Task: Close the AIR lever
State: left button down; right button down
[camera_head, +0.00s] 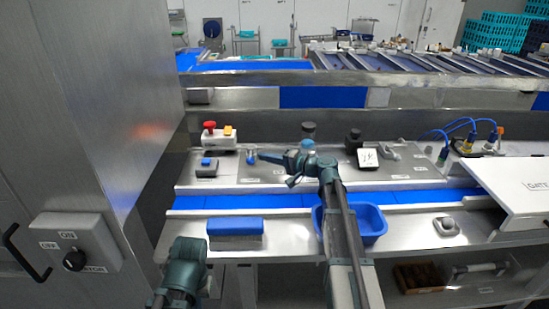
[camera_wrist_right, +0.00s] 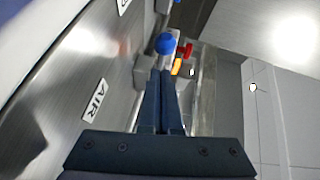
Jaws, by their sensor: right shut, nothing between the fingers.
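A blue round knob (camera_wrist_right: 165,43), which I take for the AIR lever's, stands just beyond my right fingertips in the right wrist view. A plate reading AIR (camera_wrist_right: 95,100) lies on the metal panel to its left. In the head view the blue knob (camera_head: 251,155) is at the left end of my right gripper (camera_head: 262,156), which points left over the panel. My right gripper also shows in the wrist view (camera_wrist_right: 160,78), its fingers shut together and empty. Whether they touch the knob I cannot tell. My left gripper (camera_head: 162,294) is low at left, its jaws unclear.
A box with a red button and a yellow part (camera_head: 218,137) stands behind and left of the knob. A small blue-topped box (camera_head: 207,166) is nearer. A blue bin (camera_head: 372,224) and a blue block (camera_head: 235,227) are in front. A metal cabinet (camera_head: 100,120) bounds the left.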

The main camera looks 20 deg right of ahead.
aim_at(251, 158)
jog(key=shift+a, duration=0.2)
jog(key=shift+s+a, duration=0.3)
jog(key=shift+a, duration=0.5)
jog(key=shift+f, duration=0.1)
jog(key=shift+a, duration=0.15)
